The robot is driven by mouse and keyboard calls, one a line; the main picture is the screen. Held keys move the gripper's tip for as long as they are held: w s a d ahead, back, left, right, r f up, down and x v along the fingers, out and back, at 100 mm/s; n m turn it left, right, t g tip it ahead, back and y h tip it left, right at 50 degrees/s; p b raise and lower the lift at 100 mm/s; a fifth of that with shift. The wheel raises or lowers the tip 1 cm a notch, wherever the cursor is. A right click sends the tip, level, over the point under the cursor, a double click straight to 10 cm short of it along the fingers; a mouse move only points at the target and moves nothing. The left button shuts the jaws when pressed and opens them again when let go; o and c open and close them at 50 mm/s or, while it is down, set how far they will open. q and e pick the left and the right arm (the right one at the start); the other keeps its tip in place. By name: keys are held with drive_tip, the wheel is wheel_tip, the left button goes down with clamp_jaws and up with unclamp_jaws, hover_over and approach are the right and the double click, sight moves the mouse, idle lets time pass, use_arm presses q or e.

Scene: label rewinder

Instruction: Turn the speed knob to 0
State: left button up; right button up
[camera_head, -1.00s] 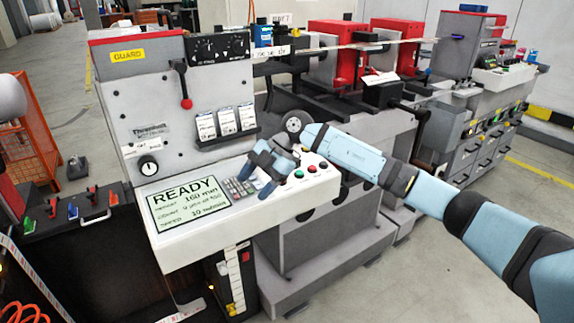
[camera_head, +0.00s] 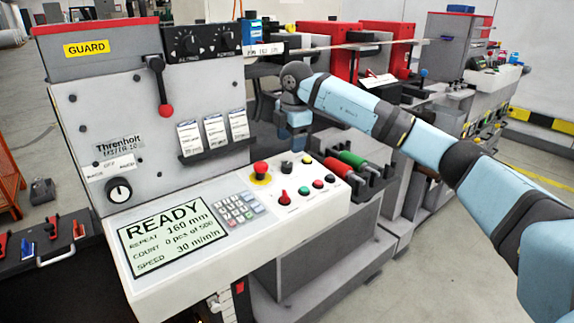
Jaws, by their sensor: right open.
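Two more black dials, a left one (camera_head: 190,44) and a right one (camera_head: 226,38), are on a black box at the top. I cannot read which one is the speed knob. The display (camera_head: 172,235) reads READY, repeat 160 mm, speed 30 m/min. My right gripper (camera_head: 299,143) hangs behind the control panel, pointing down, open and apart from every knob. Its fingertips are small and partly unclear. My left gripper is not in view.
The sloping panel holds a keypad (camera_head: 237,207), a red mushroom button (camera_head: 260,169), a red switch (camera_head: 283,197) and several small buttons. Red (camera_head: 337,167) and green (camera_head: 352,158) handled tools stand right of it. A red-tipped lever (camera_head: 161,90) juts from the front.

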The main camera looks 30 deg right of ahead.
sight(288, 164)
drive_tip(key=f, duration=0.2)
drive_tip(key=w+f, duration=0.1)
drive_tip(key=f, duration=0.5)
drive_tip(key=shift+w+f+b, duration=0.1)
drive_tip(key=shift+w+b, duration=0.1)
drive_tip(key=shift+b, duration=0.2)
drive_tip(key=c, duration=0.9)
